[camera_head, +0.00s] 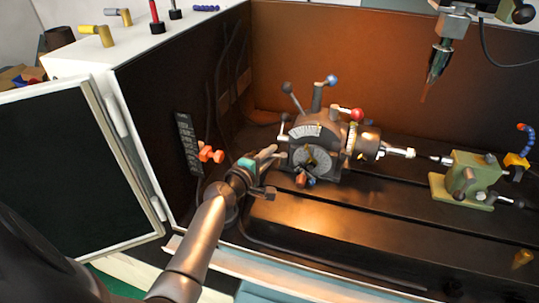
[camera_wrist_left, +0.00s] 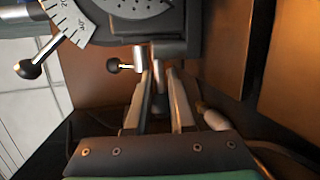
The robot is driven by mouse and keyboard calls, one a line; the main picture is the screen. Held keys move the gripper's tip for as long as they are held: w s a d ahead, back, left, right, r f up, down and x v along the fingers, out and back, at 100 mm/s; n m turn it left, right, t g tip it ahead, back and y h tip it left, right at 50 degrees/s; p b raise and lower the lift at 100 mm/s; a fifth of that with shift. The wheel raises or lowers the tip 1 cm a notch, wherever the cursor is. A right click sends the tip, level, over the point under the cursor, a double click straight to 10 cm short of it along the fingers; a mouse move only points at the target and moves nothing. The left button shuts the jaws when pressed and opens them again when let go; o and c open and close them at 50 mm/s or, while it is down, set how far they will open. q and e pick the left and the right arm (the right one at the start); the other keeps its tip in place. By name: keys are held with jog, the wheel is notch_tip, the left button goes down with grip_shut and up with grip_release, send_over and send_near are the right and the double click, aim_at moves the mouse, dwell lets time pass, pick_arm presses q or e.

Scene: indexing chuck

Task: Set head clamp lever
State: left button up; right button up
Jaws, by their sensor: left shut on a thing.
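The indexing head (camera_head: 322,132) is a dark round-bodied unit with white scales and a chuck (camera_head: 368,144) on its right side. It carries levers with dark, blue and red knobs. My left gripper (camera_head: 270,172) is at the lower left of the head. In the left wrist view my left gripper (camera_wrist_left: 160,100) is shut on a short metal lever (camera_wrist_left: 158,82), apparently the head clamp lever, under the head's body. A small black-knobbed lever (camera_wrist_left: 113,65) sticks out just left of the fingertips. The lever's far end is partly hidden by the fingers.
A green tailstock (camera_head: 465,178) stands on the dark slotted table (camera_head: 340,225) at the right. A spindle with a tool (camera_head: 438,62) hangs above. An orange-knobbed control (camera_head: 210,154) is on the left wall. An open door panel (camera_head: 75,170) stands at the left.

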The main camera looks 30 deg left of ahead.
pick_arm(q)
jog(key=shift+a, duration=0.25)
grip_shut()
dwell(0.6)
